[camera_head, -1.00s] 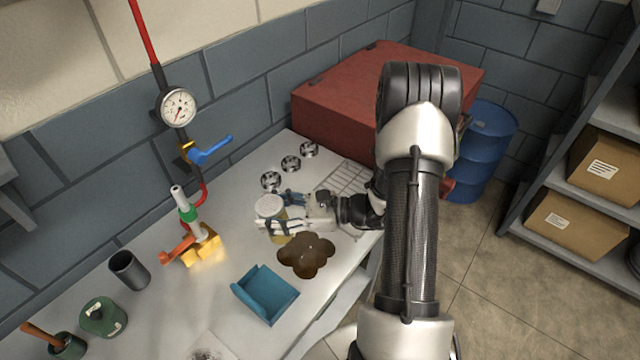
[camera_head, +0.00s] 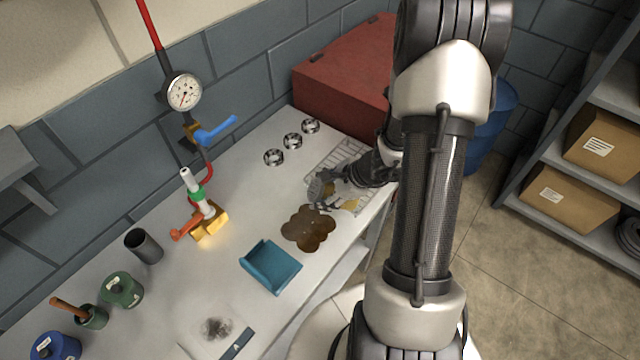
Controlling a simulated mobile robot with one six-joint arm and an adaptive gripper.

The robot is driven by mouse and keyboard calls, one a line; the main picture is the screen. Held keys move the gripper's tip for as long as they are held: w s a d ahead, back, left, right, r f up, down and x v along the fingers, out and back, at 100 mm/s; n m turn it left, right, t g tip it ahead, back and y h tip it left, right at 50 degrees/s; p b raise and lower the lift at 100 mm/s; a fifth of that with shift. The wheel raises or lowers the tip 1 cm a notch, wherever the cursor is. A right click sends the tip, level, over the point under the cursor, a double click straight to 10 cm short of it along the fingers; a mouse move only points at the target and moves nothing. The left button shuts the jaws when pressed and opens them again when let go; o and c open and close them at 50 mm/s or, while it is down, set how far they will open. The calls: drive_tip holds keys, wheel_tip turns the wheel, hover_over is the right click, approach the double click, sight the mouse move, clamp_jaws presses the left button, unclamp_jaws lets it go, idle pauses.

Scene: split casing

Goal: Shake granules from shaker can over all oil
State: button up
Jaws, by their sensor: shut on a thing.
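A dark brown oil puddle (camera_head: 308,230) lies on the light workbench (camera_head: 225,180), with an uneven, lobed edge. My gripper (camera_head: 328,190) is just above and right of the puddle in the picture, near the wire rack. It is shut on the shaker can (camera_head: 350,204), of which only yellowish parts show. The gripper hides most of the can, so its tilt and lid are unclear. I cannot make out granules on the oil.
A teal dustpan-like tray (camera_head: 270,268) stands close in front of the puddle. A wire rack (camera_head: 335,155) lies behind the gripper. A valve with a gauge (camera_head: 184,92), a dark cup (camera_head: 143,246) and green pots (camera_head: 121,289) stand left. A red chest (camera_head: 345,75) is behind.

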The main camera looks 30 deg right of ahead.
drive_tip(key=shift+f+g+h+b, duration=0.3)
drive_tip(key=shift+f+h+b, duration=0.2)
drive_tip(key=shift+f, duration=0.15)
wheel_tip(320, 180, down, 3)
drive_tip(key=g+h+b, duration=0.1)
drive_tip(key=h+b, duration=0.2)
drive_tip(key=b, duration=0.1)
drive_tip(key=shift+r+n, duration=0.2)
drive_tip(key=shift+n, duration=0.2)
drive_tip(key=shift+f+g+h+b, duration=0.4)
drive_tip(key=shift+f+g+h, duration=0.25)
drive_tip(key=shift+h, duration=0.35)
drive_tip(key=shift+s+d+f+n+g+h, duration=0.1)
drive_tip(key=shift+d+f+n+g+h, duration=0.15)
drive_tip(key=shift+f+g+h, duration=0.45)
drive_tip(key=shift+r+t, duration=0.2)
drive_tip(key=shift+t, duration=0.05)
drive_tip(key=shift+s, duration=0.1)
